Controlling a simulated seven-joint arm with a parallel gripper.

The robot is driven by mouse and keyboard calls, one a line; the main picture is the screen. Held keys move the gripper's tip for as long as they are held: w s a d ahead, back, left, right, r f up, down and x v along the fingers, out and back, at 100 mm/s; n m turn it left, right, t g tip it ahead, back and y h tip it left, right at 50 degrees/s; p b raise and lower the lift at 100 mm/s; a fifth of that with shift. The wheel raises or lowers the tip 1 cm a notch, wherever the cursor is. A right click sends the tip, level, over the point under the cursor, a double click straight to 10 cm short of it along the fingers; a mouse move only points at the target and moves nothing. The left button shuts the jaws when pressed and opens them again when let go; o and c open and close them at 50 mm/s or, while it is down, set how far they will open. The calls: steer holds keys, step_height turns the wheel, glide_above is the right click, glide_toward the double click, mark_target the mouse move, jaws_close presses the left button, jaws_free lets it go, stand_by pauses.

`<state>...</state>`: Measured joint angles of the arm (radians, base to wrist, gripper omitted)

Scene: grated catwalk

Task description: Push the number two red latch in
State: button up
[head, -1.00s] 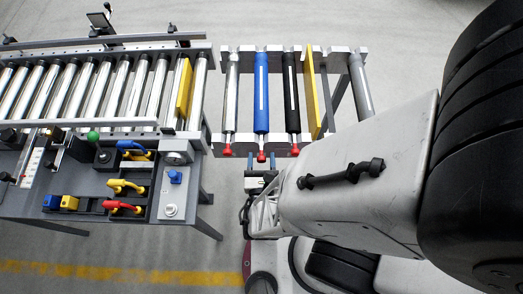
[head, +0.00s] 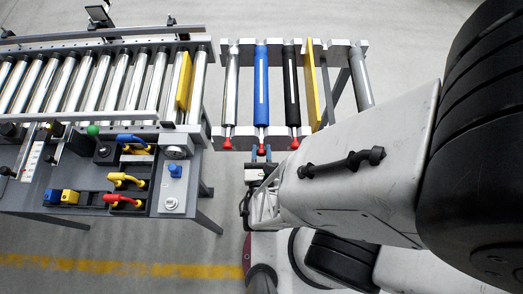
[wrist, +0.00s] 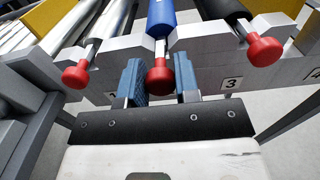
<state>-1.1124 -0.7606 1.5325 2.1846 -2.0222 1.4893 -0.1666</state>
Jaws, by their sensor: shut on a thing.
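Three red latch knobs stick out from the front of the grey roller rack. The middle one (head: 262,150), on the blue roller, is number two by its order in the row; it also shows in the wrist view (wrist: 159,80). My gripper (wrist: 160,85) has its blue fingers on either side of this middle knob and is shut on it. The left knob (wrist: 75,76) and the right knob (wrist: 264,50) stand clear of the fingers. Labels 1 and 3 show on the rack front; a label 2 is not visible. In the head view my gripper (head: 262,155) is at the middle knob.
A conveyor table (head: 190,210) with blue, yellow and red handles stands left of the rack (head: 275,141). A yellow plate (head: 312,85) stands right of the black roller. The floor (head: 120,245) in front of the table is open.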

mark_target(262, 155)
steer(key=shift+w, duration=1.25)
steer(key=o, duration=0.9)
steer(key=shift+s, duration=0.3)
steer(key=shift+s, duration=3.45)
steer(key=shift+s, duration=0.15)
steer(key=shift+r, duration=0.1)
